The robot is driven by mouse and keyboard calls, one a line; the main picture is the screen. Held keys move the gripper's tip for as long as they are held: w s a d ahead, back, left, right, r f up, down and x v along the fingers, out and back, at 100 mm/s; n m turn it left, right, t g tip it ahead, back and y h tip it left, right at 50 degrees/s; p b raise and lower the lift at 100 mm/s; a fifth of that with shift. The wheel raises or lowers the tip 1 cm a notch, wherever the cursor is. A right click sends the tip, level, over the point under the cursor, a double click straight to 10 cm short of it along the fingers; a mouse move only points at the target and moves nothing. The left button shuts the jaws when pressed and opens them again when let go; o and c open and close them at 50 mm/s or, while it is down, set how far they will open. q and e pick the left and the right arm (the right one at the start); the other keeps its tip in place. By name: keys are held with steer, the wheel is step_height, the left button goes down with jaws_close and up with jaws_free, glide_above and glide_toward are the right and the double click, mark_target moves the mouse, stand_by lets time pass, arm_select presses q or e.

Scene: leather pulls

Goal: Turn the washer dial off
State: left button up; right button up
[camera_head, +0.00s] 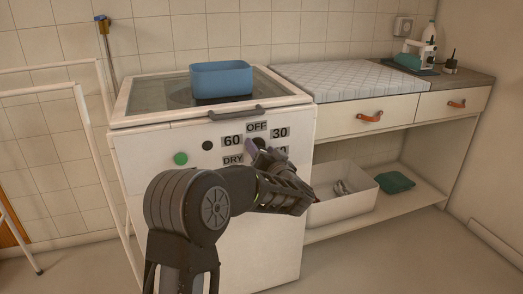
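The washer (150,165) stands in the middle with its white front facing me. On its front, labels read OFF (257,126) at the top, 60 and DRY at the left, and 30 at the upper right. A lower right label is partly hidden. The dial (258,144) sits amid these labels, mostly hidden behind my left gripper, so its pointing direction cannot be made out. My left gripper (262,158) is at the dial. I cannot tell whether its fingers are open, shut or touching the dial. My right gripper is not in view.
A green button (181,158) and a black knob (207,146) are left of the dial. A blue bin (222,78) stands on the washer's lid. At the right are a counter with drawers (366,118) and a white tub (345,206) on the low shelf. White rails stand at the left.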

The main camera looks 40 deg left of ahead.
arm_select(q)
steer(key=c, duration=1.2)
steer(key=shift+n, duration=0.5)
steer(key=n, duration=0.3)
steer(key=shift+s+n+b, duration=0.1)
steer(key=shift+n+b, duration=0.2)
steer(key=shift+n, duration=0.1)
steer(key=shift+s+a+f+n+b, duration=0.1)
steer(key=shift+n+b, duration=1.85)
steer(key=shift+n, duration=1.25)
steer(key=shift+s+a+f+n+b, duration=0.1)
steer(key=shift+n+b, duration=1.85)
steer(key=shift+n, duration=1.25)
steer(key=shift+s+f+n+b, duration=0.1)
steer(key=shift+n+b, duration=1.85)
steer(key=shift+n, duration=1.25)
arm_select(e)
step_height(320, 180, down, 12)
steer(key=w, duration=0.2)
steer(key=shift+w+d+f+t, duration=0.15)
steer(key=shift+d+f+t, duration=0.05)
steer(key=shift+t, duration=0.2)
